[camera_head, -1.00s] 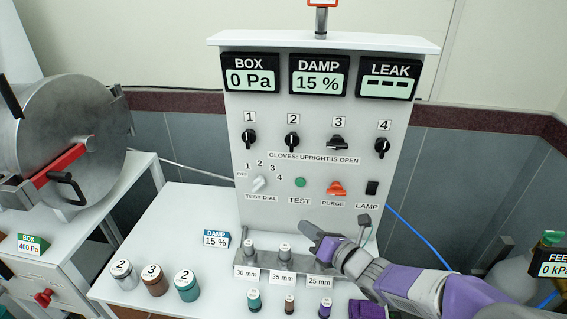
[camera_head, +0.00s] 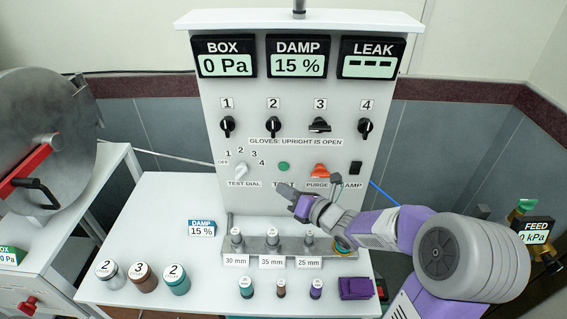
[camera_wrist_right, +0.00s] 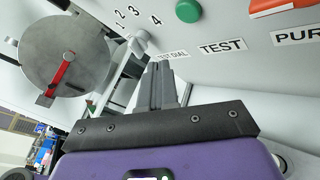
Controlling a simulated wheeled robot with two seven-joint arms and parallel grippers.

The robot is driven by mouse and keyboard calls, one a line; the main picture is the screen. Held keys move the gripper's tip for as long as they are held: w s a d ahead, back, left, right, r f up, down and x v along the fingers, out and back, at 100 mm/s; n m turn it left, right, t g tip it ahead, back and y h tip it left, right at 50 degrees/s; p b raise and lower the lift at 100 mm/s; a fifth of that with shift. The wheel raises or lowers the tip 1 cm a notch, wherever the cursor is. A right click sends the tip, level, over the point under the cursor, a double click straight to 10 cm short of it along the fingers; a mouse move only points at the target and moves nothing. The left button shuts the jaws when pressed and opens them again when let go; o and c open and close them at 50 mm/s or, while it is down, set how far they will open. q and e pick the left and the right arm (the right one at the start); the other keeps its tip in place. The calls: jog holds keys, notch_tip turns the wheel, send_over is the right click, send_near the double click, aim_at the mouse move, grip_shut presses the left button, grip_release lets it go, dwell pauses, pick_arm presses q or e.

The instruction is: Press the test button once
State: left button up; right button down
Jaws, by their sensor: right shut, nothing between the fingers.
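The green test button (camera_head: 284,166) is on the upright grey panel, between the test dial (camera_head: 240,171) and the orange purge switch (camera_head: 319,170). In the right wrist view the green button (camera_wrist_right: 188,11) shows at the top edge, above the TEST label. My right gripper (camera_head: 281,189) is shut and empty, its tip just below the button in the picture and covering part of the TEST label. In the wrist view the shut fingers (camera_wrist_right: 161,84) point at the panel, below and left of the button. I cannot tell whether they touch the panel. My left gripper is out of view.
Above the button is a row of black glove knobs (camera_head: 273,126). The lamp switch (camera_head: 356,168) is right of purge. Below, a metal rack (camera_head: 255,247) holds pegs. Several jars, vials and a purple block (camera_head: 355,288) stand on the white table (camera_head: 150,225).

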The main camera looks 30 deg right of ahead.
aim_at(284, 167)
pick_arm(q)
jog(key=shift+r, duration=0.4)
pick_arm(e)
jog(key=w, duration=0.1)
jog(key=w+d, duration=0.2)
jog(key=w, duration=0.1)
jog(key=shift+d, duration=0.25)
dwell(1.5)
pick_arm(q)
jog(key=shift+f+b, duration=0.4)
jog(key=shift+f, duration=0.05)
pick_arm(e)
jog(key=shift+w+d, duration=0.2)
jog(key=shift+w, duration=0.2)
pick_arm(q)
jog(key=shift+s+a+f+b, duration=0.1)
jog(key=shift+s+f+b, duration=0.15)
jog(key=shift+b, duration=0.1)
pick_arm(e)
jog(key=shift+w+d+r, duration=0.2)
jog(key=shift+d+r, duration=0.05)
jog(key=shift+r, duration=0.15)
dwell(0.5)
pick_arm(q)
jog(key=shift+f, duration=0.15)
